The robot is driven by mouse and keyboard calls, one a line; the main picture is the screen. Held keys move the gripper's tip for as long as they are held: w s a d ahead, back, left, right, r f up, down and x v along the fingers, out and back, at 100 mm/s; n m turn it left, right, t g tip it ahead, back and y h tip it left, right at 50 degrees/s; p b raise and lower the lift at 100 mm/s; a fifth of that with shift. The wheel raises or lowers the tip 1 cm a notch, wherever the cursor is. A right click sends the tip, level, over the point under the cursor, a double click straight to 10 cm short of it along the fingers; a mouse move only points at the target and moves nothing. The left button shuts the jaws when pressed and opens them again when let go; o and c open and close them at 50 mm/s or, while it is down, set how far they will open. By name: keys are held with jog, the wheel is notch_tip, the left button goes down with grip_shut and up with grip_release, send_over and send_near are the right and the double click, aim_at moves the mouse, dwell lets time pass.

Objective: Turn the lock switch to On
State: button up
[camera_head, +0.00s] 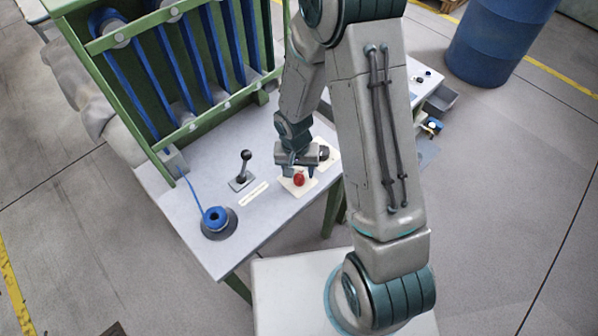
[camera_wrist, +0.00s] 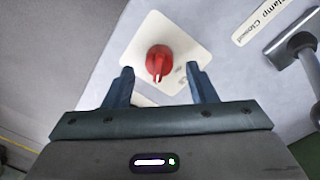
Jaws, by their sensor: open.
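The lock switch (camera_wrist: 158,60) is a red rotary knob on a cream square plate (camera_wrist: 190,52). In the wrist view its pointer faces down, toward my gripper. In the head view the red knob (camera_head: 299,179) sits on its plate (camera_head: 297,188) near the front right edge of the grey table. My gripper (camera_wrist: 163,85) is open and empty, with the knob just beyond and between its two blue-grey fingers. In the head view my gripper (camera_head: 299,168) is right behind the knob. I cannot tell whether the fingers touch it. Lettering on the plate is too small to read.
A black lever (camera_head: 243,170) stands left of the switch, with a label strip (camera_head: 254,194) near it. A spool with blue filament (camera_head: 217,220) is at the table's front left. A green rack (camera_head: 160,70) rises behind. A blue barrel (camera_head: 497,40) stands far right.

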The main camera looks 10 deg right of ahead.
jog(key=shift+f, duration=0.85)
jog(key=c, duration=1)
jog(key=shift+o, duration=0.2)
jog(key=shift+n, duration=0.3)
jog(key=shift+f+n+b, duration=0.15)
jog(key=shift+n+b, duration=0.85)
jog(key=shift+n, duration=0.2)
jog(key=n+b, duration=0.1)
jog(key=n, duration=0.1)
jog(key=shift+n, duration=0.4)
jog(key=n+b, duration=0.1)
jog(key=n, duration=0.5)
jog(key=shift+s+t, duration=0.1)
jog(key=shift+t, duration=0.2)
